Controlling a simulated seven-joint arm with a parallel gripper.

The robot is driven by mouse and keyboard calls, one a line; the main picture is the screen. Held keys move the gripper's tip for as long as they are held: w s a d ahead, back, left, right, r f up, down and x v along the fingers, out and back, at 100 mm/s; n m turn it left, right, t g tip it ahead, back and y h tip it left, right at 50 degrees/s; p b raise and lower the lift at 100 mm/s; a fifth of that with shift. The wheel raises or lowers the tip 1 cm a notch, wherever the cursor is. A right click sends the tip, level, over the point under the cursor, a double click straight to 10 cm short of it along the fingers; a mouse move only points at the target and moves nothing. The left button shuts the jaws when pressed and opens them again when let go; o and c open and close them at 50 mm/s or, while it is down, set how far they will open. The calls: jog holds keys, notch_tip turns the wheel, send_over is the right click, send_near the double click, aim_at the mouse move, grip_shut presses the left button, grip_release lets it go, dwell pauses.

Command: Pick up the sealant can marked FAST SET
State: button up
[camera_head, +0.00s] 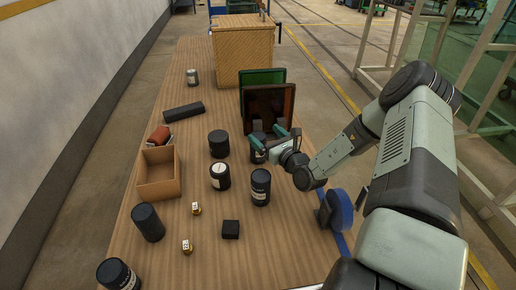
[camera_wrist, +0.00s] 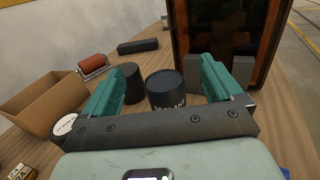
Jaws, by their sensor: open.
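Several dark cans stand on the wooden table, and I cannot read FAST SET on any of them. One dark can (camera_head: 257,150) is by my gripper (camera_head: 266,138); in the wrist view this can (camera_wrist: 166,90) stands upright between the teal fingers (camera_wrist: 166,78), with lettering on its side partly hidden by the gripper body. The fingers are open, with gaps on both sides of the can. Other cans are a black one (camera_head: 219,144), one with a white top (camera_head: 220,177), a tall one (camera_head: 261,188), a leaning or lying one (camera_head: 148,222) and one at the near left (camera_head: 117,275).
An open cardboard box (camera_head: 158,188) and a red roller (camera_head: 159,136) are at left. A framed dark panel (camera_head: 268,105) stands just behind my gripper. A black block (camera_head: 230,230), small brass pieces (camera_head: 187,246) and a blue roll (camera_head: 341,209) are nearer.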

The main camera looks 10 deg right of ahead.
aim_at(258, 138)
notch_tip(258, 138, down, 4)
jog(key=shift+a+f, duration=0.1)
jog(key=x, duration=0.5)
jog(key=shift+c, duration=0.2)
